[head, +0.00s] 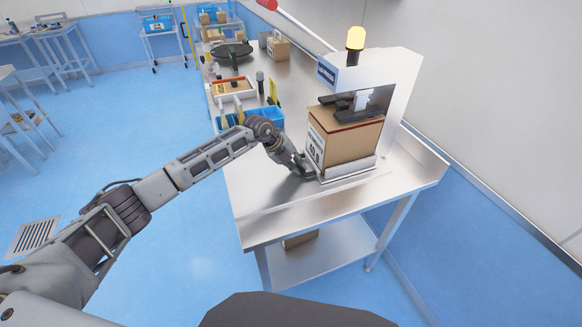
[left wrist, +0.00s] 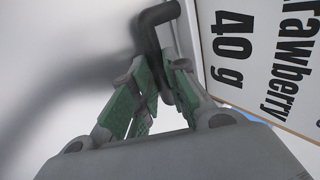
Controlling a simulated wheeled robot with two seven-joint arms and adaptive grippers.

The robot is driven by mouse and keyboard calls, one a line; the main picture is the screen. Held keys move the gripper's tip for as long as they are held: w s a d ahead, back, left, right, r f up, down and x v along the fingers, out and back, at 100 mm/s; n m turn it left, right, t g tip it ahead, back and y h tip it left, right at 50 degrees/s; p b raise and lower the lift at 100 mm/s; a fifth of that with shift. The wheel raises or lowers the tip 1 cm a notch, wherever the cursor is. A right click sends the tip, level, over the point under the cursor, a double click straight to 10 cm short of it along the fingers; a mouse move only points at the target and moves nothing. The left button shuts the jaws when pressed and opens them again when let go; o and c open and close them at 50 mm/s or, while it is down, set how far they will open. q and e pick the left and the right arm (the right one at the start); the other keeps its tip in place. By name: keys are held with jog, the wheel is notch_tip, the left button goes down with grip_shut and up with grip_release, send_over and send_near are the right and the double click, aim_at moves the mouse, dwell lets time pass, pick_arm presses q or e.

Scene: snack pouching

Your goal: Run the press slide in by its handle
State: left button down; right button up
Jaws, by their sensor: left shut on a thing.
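The press (head: 403,75) is a white arch on the steel table, with an amber lamp on top. Its white slide (head: 352,172) carries a cardboard box (head: 352,143) under the dark press head (head: 350,101). The box label reads "strawberry 40 g" in the left wrist view (left wrist: 262,50). The handle (left wrist: 157,20) is a dark bent bar in the left wrist view. My left gripper (head: 308,170) is at the slide's near left corner, its green-padded fingers (left wrist: 155,85) closed around the handle's lower part. The fingers hide part of the handle. My right gripper does not show.
The steel table (head: 285,212) is bare in front of the press. A blue bin (head: 265,117), a tray (head: 232,87) and a dark round stand (head: 232,50) lie farther back. A wall runs along the right. A box (head: 300,240) sits on the lower shelf.

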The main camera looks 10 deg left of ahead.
pick_arm(q)
jog(key=shift+w+d+r, duration=0.1)
jog(key=c, duration=1.6)
grip_release()
jog(key=shift+c, duration=0.2)
jog(key=shift+o, duration=1.1)
jog(key=shift+w+d, duration=0.1)
jog(key=shift+d, duration=0.05)
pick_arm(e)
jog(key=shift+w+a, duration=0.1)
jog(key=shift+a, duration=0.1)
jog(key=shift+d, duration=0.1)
